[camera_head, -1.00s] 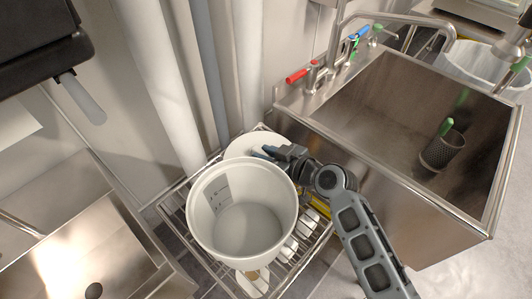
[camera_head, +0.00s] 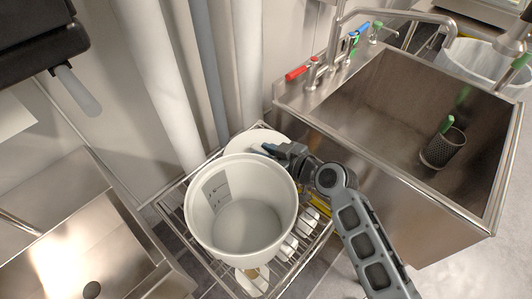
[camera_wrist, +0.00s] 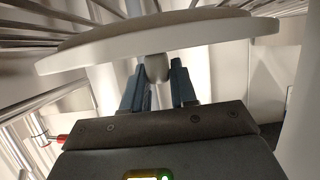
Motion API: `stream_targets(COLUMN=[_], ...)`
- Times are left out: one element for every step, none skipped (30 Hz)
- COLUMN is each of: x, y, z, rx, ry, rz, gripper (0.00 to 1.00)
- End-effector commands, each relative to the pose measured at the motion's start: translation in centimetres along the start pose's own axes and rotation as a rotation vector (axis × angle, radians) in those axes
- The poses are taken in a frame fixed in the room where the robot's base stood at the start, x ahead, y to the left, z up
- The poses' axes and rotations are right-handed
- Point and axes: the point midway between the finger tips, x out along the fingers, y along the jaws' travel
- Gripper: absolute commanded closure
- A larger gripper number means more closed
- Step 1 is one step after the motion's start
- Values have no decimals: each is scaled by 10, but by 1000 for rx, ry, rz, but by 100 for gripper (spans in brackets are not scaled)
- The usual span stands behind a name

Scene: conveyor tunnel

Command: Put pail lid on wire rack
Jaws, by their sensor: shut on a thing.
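The pail lid (camera_head: 250,140) is a white round disc behind the pail, over the far end of the wire rack (camera_head: 200,268). In the wrist view the lid (camera_wrist: 95,52) shows nearly edge-on, with a grey knob (camera_wrist: 156,68) at its middle. My gripper (camera_head: 270,149) reaches the lid from the right. Its fingers (camera_wrist: 158,85) in the wrist view are shut on the knob. Rack wires show beyond the lid there. I cannot tell whether the lid touches the rack. The pail hides the lid's near part in the head view.
A large white pail (camera_head: 240,235) stands on the rack, close in front of the lid. White and yellow items lie on the rack beside it. A steel sink (camera_head: 400,100) with a dark cup (camera_head: 443,148) is at right. Pipes (camera_head: 205,70) rise behind the rack.

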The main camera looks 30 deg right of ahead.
Motion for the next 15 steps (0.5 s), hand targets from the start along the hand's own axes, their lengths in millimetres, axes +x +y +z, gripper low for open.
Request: stream_targets(x=[3,3,3,4,4,4,4,4,5,5,5,5,6,6,6], y=[-1,-1,-1,-1,-1,-1,-1,-1,-1,-1,-1,-1,-1,-1,-1], z=[10,11,12,13,14,15,16,16,17,18,19,19,20,21,21], rx=[0,1,1,1,0,0,0,-1,-1,-2,-2,-2,-3,-3,-4], ry=[-11,-11,-12,-12,-13,-13,-13,-13,-13,-13,-13,-13,-13,-13,-13], rz=[0,0,0,0,0,0,0,0,0,0,1,1,1,1,1], gripper=[100,100,100,100,100,100,100,100,100,100,100,100,100,100,100])
